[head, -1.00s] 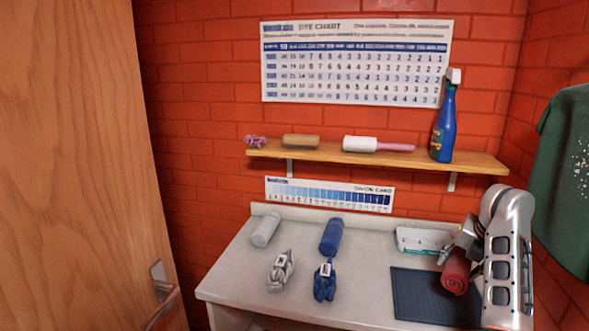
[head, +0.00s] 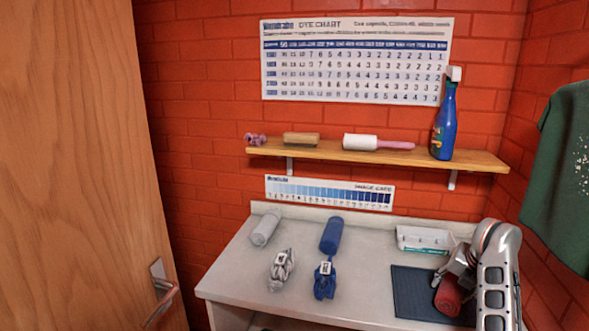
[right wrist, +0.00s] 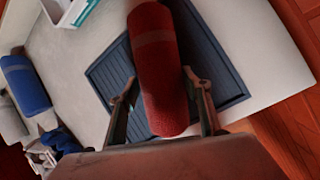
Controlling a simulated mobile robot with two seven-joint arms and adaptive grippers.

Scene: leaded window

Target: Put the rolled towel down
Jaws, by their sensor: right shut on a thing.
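The rolled towel (head: 448,297) is red and sits in my right gripper (head: 458,272), over the right part of a dark ribbed mat (head: 411,290). In the right wrist view the red rolled towel (right wrist: 155,65) lies between the two fingers of the right gripper (right wrist: 160,103), above the dark mat (right wrist: 112,75). Whether the roll touches the mat is hard to tell. My left gripper is not in view.
A white tray (head: 424,238) stands behind the mat. A blue roll (head: 332,235), a grey roll (head: 265,228) and two tied bundles, grey (head: 281,270) and blue (head: 325,280), lie on the left of the counter (head: 235,278). A shelf (head: 380,155) hangs above.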

